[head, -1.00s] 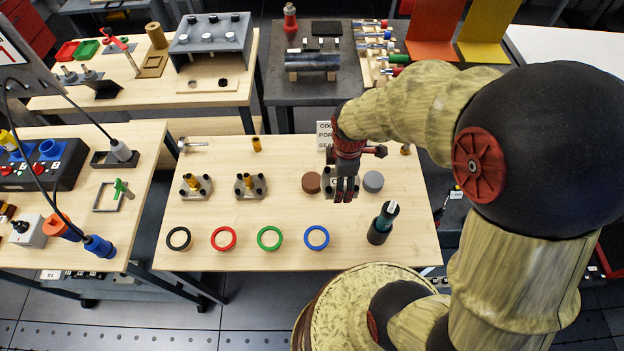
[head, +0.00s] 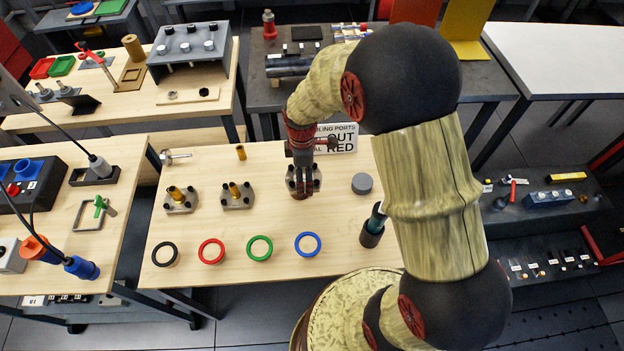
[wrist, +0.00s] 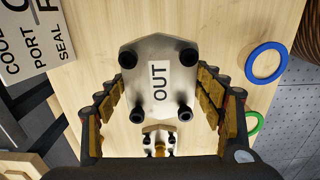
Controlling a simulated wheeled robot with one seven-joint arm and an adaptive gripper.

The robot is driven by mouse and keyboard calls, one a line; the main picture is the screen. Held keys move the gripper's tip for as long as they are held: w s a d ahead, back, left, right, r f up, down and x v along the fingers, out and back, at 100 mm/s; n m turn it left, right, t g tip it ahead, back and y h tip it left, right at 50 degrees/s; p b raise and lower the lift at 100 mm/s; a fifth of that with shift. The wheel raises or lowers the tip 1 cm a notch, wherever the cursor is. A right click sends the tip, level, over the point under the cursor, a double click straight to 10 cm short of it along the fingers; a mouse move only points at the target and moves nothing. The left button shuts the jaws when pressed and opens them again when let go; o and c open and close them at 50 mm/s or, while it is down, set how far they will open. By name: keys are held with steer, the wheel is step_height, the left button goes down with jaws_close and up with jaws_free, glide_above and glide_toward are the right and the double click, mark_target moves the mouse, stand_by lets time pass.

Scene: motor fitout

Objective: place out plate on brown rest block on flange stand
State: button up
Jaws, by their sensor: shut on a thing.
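The out plate (wrist: 160,85) is a pale metal plate with dark knobs at its corners and an OUT label. My gripper (head: 302,190) is shut on it, with a finger along each side in the wrist view. In the head view the plate (head: 315,178) is mostly behind the fingers, left of the round grey block (head: 362,184). The brown rest block is hidden, apparently under the plate and gripper; I cannot tell whether the plate touches it. Two similar plates with brass fittings, (head: 181,199) and (head: 237,195), stand to the left.
Black (head: 165,253), red (head: 211,251), green (head: 260,248) and blue (head: 308,244) rings lie along the table's front. A dark green-topped cylinder (head: 372,232) stands at the front right. A sign (head: 340,138) stands behind the gripper.

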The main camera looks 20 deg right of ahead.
steer(key=shift+w+a+f, duration=0.25)
steer(key=shift+w+f, duration=0.8)
step_height(320, 180, down, 4)
steer(key=shift+w+r+b, duration=0.15)
steer(key=shift+r+b, duration=0.1)
steer(key=shift+b, duration=0.6)
steer(key=o, duration=1.6)
steer(key=shift+c, duration=0.2)
step_height(320, 180, up, 12)
steer(key=p, duration=0.3)
steer(key=s+r+m+t, duration=0.2)
steer(key=s+r+m, duration=0.4)
steer(key=r, duration=0.4)
steer(key=s+r+m+t, duration=0.2)
steer(key=s+r+m, duration=0.1)
steer(key=s+r, duration=0.65)
steer(key=s+r+m+t, duration=0.1)
steer(key=s+r+m, duration=0.3)
steer(key=s, duration=0.3)
steer(key=shift+m+t, duration=0.3)
steer(key=shift+m, duration=0.4)
